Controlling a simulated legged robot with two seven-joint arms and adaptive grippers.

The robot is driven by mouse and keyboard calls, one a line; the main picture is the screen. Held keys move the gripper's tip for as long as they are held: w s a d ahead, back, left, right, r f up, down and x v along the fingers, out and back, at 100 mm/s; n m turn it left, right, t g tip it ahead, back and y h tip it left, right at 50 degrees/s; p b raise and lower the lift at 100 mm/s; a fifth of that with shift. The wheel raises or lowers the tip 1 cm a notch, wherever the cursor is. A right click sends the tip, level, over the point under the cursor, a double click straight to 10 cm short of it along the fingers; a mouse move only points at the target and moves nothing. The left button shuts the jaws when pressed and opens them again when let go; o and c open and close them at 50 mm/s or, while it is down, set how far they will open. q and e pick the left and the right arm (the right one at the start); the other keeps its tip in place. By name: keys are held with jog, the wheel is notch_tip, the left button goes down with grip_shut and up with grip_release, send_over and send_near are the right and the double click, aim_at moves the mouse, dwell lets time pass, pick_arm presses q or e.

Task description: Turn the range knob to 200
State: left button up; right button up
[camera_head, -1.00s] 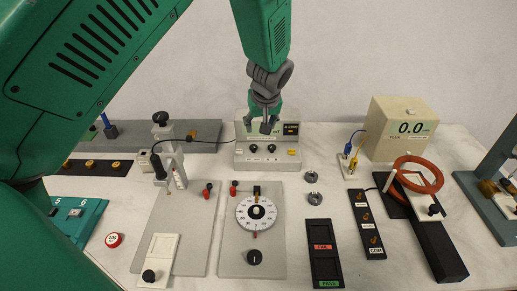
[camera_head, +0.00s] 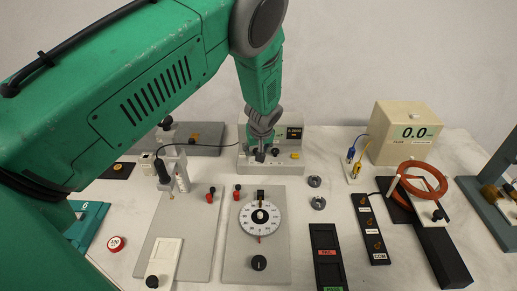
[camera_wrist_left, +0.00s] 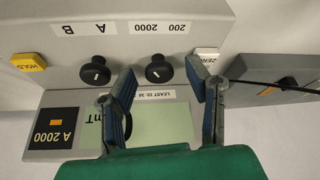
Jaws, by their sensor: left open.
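The meter (camera_head: 280,165) is a pale box at the back of the table. In the left wrist view it shows upside down, with the black range knob (camera_wrist_left: 159,69) by the label "200 2000". My left gripper (camera_wrist_left: 160,76) is open, its fingers on either side of that knob with visible gaps. In the head view the gripper (camera_head: 260,153) is at the meter's front and hides the range knob. A second black knob (camera_wrist_left: 95,73), by the label "A B", is outside the fingers. The display (camera_wrist_left: 53,128) reads "A 2000". My right gripper is not in view.
A white ZERO button (camera_wrist_left: 207,56) is close to one finger; a yellow HOLD button (camera_wrist_left: 28,62) is at the meter's other end. A panel with a white dial (camera_head: 262,228) is in front. A cream box reading 0.0 (camera_head: 400,150) stands to the right.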

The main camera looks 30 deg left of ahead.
pick_arm(q)
jog(key=shift+a+f, duration=0.1)
jog(key=shift+a, duration=0.15)
jog(key=shift+a+f, duration=0.1)
grip_shut()
jog(key=shift+w+d, duration=0.1)
jog(key=shift+d, duration=0.35)
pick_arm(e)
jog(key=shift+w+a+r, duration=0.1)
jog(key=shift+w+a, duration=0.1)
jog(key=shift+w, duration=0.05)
